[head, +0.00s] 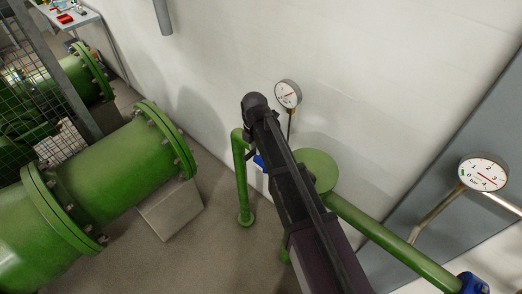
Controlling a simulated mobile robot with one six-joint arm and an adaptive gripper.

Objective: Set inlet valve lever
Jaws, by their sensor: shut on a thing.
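My dark arm reaches up from the bottom of the head view and ends in a rounded wrist joint. Below that joint, a small dark part of my gripper (249,152) shows at the arm's left edge. The rest of the gripper is hidden behind the arm. A small blue piece (260,160), which looks like the inlet valve lever, shows right beside it. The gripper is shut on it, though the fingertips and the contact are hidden. The lever's full length and angle cannot be seen.
A green pipe (241,185) stands left of my arm, and a round green flange (318,171) lies to its right. A small gauge (288,94) stands behind, near the white wall. A larger gauge (483,172) is at right. Big green flanged piping (115,165) fills the left.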

